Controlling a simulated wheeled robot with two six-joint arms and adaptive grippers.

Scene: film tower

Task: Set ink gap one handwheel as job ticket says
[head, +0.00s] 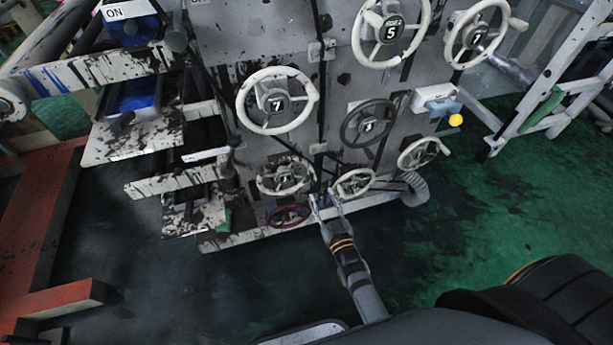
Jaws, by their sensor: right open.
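Several handwheels are mounted on an ink-spattered grey panel. A large white handwheel (276,103) has a hub reading 7. Another white handwheel (390,30) at the top has a hub reading 5. A third white handwheel (477,37), at the upper right, seems to read 7. I cannot tell which one is ink gap one, and I cannot make out a job ticket. My right gripper (325,203) is open and empty at the panel's lower edge, close below a small white handwheel (354,182). I cannot tell whether they touch. My left gripper is out of view.
A dark handwheel (368,124), a low white handwheel (284,178) and a red handwheel (289,215) are nearby. Ink-stained shelves (135,135) project at left, beside a red beam (45,215). The green floor (500,210) at right is clear.

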